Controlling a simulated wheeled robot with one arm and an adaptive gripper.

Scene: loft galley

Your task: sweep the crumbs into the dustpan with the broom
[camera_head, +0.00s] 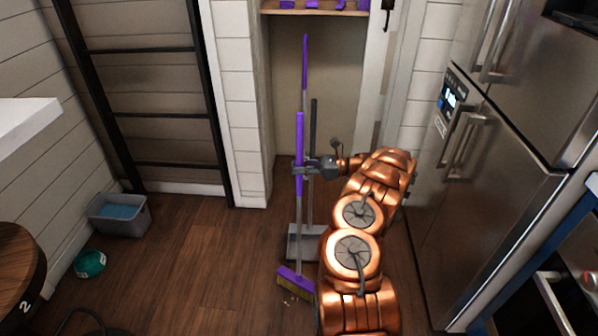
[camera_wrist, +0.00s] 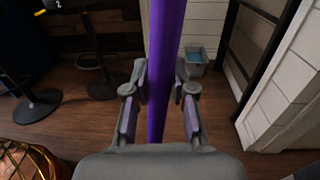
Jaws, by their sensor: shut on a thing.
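The broom has a purple handle (camera_head: 299,140), a grey lower shaft and a purple head with yellowish bristles (camera_head: 296,283). It stands nearly upright with its head at the floor. My gripper (camera_head: 301,168) is shut on the handle; in the wrist view the purple handle (camera_wrist: 165,60) passes between the fingers (camera_wrist: 161,78). The grey dustpan (camera_head: 304,246) is on the floor just behind the broom head, partly hidden by the broom shaft and my arm. A few small crumbs (camera_head: 290,299) lie on the floor at the bristles' near side.
A grey bin (camera_head: 120,216) and a teal bowl (camera_head: 90,263) are by the left wall. The steel fridge (camera_head: 490,180) stands close on the right. Floor left of the broom is clear.

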